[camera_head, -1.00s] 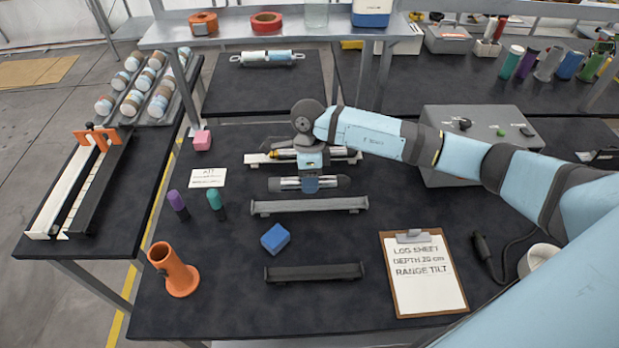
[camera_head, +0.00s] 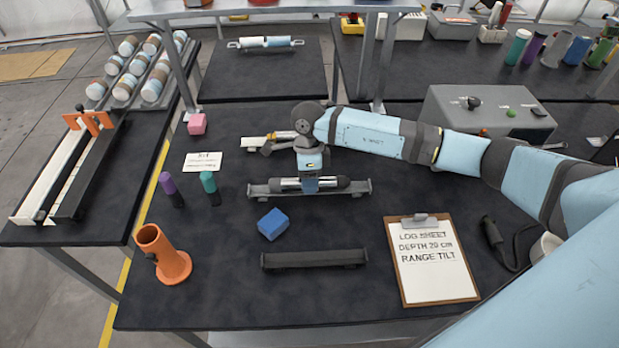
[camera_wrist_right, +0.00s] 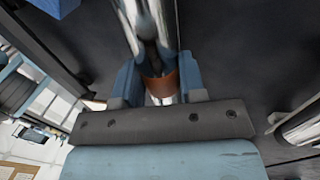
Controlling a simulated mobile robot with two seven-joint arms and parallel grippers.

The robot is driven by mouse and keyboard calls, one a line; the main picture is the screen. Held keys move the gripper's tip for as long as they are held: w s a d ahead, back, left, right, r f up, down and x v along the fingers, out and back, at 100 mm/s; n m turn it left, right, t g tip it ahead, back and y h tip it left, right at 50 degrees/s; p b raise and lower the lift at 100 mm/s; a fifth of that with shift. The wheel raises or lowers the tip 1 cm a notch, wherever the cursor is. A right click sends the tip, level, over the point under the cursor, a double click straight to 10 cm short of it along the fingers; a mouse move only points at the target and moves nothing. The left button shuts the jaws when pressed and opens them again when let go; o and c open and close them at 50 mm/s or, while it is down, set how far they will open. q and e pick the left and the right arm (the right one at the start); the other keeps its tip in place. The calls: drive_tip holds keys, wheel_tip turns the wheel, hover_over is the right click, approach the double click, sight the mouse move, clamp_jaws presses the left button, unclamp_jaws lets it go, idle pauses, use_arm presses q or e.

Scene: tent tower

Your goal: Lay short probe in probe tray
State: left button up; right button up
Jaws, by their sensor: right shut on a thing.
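The short probe (camera_head: 290,184), a silver rod with dark ends, is in my right gripper (camera_head: 309,188). It lies lengthwise along the grey tray (camera_head: 258,191), level or nearly level. I cannot tell whether it rests in the tray or hangs just above it. In the right wrist view the fingers (camera_wrist_right: 161,85) are shut on both sides of the silver probe (camera_wrist_right: 147,22), near a brown band. The probe's middle is hidden by the gripper in the head view. My left gripper is not in view.
A black tray (camera_head: 313,259) lies nearer, with a blue block (camera_head: 272,224) between. A clipboard (camera_head: 431,262) is at right; an orange holder (camera_head: 163,256), purple and teal pens are at left.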

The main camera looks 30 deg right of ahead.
idle(0.6)
drive_tip(key=shift+f, duration=0.1)
drive_tip(key=o, duration=1.2)
drive_tip(key=shift+b+v, duration=0.95)
drive_tip(key=shift+v, duration=6)
